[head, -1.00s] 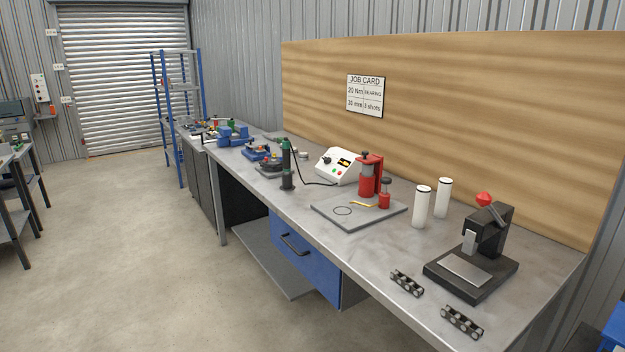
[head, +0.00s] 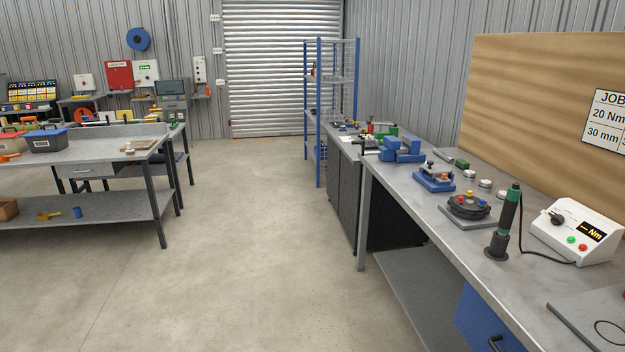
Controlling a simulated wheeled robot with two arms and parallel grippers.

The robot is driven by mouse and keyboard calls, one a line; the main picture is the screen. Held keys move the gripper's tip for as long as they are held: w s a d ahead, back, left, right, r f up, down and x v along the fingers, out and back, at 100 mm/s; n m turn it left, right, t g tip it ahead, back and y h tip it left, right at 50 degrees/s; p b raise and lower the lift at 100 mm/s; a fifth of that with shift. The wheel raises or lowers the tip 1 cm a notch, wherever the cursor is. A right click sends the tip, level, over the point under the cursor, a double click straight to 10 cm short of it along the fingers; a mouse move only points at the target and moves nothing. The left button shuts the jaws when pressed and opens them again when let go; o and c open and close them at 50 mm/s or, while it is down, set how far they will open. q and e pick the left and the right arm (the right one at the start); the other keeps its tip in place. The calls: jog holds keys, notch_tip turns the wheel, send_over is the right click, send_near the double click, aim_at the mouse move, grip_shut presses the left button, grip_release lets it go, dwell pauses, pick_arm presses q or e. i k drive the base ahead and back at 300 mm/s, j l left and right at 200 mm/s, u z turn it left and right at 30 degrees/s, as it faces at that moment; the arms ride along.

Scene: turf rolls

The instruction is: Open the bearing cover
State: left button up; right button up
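I cannot tell for sure which part is the bearing cover. On the long workbench (head: 408,193) at right, a blue fixture (head: 434,181) with metal parts on top sits near the front edge. Nearer to me, a dark round unit (head: 468,205) with coloured knobs rests on a grey plate. A bigger blue block-shaped device (head: 401,150) stands further back along the bench. These are too small to show whether any cover is open or shut. Neither of my grippers is in view.
A green-handled driver (head: 508,222) stands upright in a dark holder, cabled to a white torque box (head: 577,232). A blue shelf rack (head: 331,105) stands beyond the bench. A grey table (head: 95,153) is at left. The floor (head: 240,240) between is clear.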

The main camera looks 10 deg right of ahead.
aim_at(436, 169)
jog(key=i+z, duration=0.1)
jog(key=i, duration=0.55)
jog(key=i+j+z, duration=0.15)
jog(key=i, duration=0.45)
jog(key=i+j+z, duration=0.1)
jog(key=i, duration=0.5)
jog(key=i+j+z, duration=0.15)
jog(key=i+z, duration=0.3)
jog(key=i+j+z, duration=0.2)
jog(key=z, duration=0.2)
jog(key=i+j+z, duration=0.25)
jog(key=j+z, duration=0.2)
jog(key=i+j+z, duration=0.2)
jog(key=j+z, duration=0.2)
jog(key=i+j+z, duration=0.1)
jog(key=j+z, duration=0.35)
jog(key=j, duration=0.15)
jog(key=j+z, duration=0.4)
jog(key=j, duration=0.55)
jog(key=i, duration=0.05)
